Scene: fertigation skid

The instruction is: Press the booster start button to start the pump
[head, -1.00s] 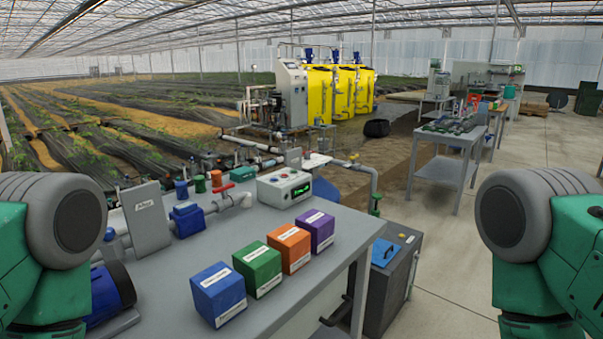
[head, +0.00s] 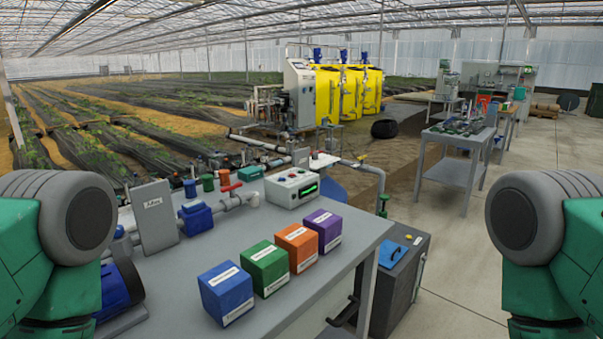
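A white control box (head: 292,187) with a lit green display stands at the back of the grey table. Small coloured buttons show on its top; they are too small to read, so I cannot tell which is the booster start button. No gripper is near it. Only the upper parts of my two green and grey arms show, at the left and right edges. Both grippers are out of view.
Blue (head: 226,292), green (head: 264,268), orange (head: 296,248) and purple (head: 323,230) boxes stand in front of the control box on the table (head: 185,270). A pipe with a red-handled valve (head: 229,187) runs left of it. A dark cabinet (head: 400,285) stands right of the table.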

